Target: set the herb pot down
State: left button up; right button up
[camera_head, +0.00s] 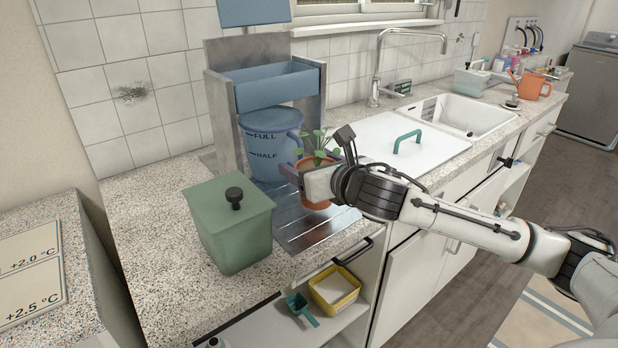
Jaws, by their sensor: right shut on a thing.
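The herb pot (317,166) is a small terracotta pot with green leaves. It is at the front of the blue bucket, over the metal drip tray (313,228). My right gripper (303,180) reaches in from the right and is shut on the pot, hiding part of its side. The pot looks upright. I cannot tell whether its base touches the tray. My left gripper is not in view.
A green lidded box (231,225) stands left of the tray. A blue bucket (268,145) with level marks stands behind, under a blue trough (275,88). A white board with a teal handle (407,143) lies right, beside the sink (462,114). Bare counter (150,215) lies left.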

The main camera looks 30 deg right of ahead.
notch_tip(320, 180, down, 2)
jog(key=shift+f, duration=0.2)
jog(key=o, duration=1.4)
jog(key=shift+f, duration=0.1)
jog(key=shift+c, duration=0.2)
jog(key=v, duration=1.2)
jog(key=shift+b, duration=0.35)
